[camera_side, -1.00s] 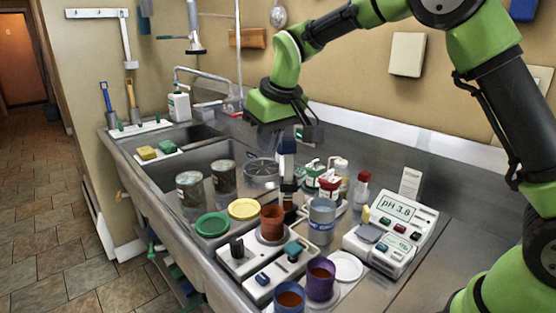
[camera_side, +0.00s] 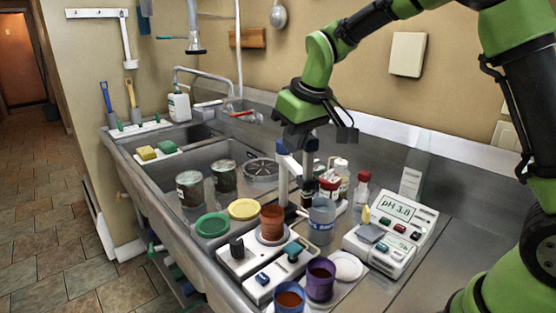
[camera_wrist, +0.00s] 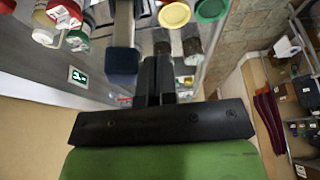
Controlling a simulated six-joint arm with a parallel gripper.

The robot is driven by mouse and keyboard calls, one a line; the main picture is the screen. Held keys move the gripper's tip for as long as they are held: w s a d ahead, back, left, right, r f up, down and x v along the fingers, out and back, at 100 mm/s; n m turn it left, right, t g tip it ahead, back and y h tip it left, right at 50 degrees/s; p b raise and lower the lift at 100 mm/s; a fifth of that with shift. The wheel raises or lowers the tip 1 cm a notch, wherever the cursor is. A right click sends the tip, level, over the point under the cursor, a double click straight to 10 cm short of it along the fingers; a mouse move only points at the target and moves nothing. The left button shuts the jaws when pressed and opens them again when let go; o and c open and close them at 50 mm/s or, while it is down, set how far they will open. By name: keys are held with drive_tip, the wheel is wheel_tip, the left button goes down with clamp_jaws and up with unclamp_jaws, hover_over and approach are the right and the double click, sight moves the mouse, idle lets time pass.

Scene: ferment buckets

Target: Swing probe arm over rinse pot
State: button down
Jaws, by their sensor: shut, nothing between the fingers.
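The probe arm (camera_side: 291,163) is a grey bar with a dark blue end, on a pale upright post (camera_side: 283,187) behind the terracotta pot. In the wrist view the blue end (camera_wrist: 122,64) is just left of my gripper's fingers (camera_wrist: 160,78). My gripper (camera_side: 308,148) is shut and empty, low beside the probe arm; I cannot tell whether they touch. The rinse pot, a grey-blue cup with blue lettering (camera_side: 321,226), stands right of the terracotta pot (camera_side: 272,222). The probe's tip is hard to make out among the bottles.
A pH meter (camera_side: 397,226) stands at the right, with bottles (camera_side: 361,190) behind. Glass jars (camera_side: 190,190) and green and yellow lids (camera_side: 212,225) are at the left. The metal counter at far right is clear.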

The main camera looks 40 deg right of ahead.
sight(311, 139)
drive_tip(key=shift+s+d, duration=0.5)
drive_tip(key=shift+d, duration=0.15)
drive_tip(key=shift+s+d, duration=0.3)
drive_tip(key=shift+d, duration=0.4)
drive_tip(key=shift+s+d, duration=0.3)
drive_tip(key=shift+d, duration=0.4)
drive_tip(key=shift+w+a, duration=0.2)
drive_tip(key=shift+a, duration=0.55)
drive_tip(key=shift+r, duration=3.05)
drive_tip(key=shift+d, duration=0.15)
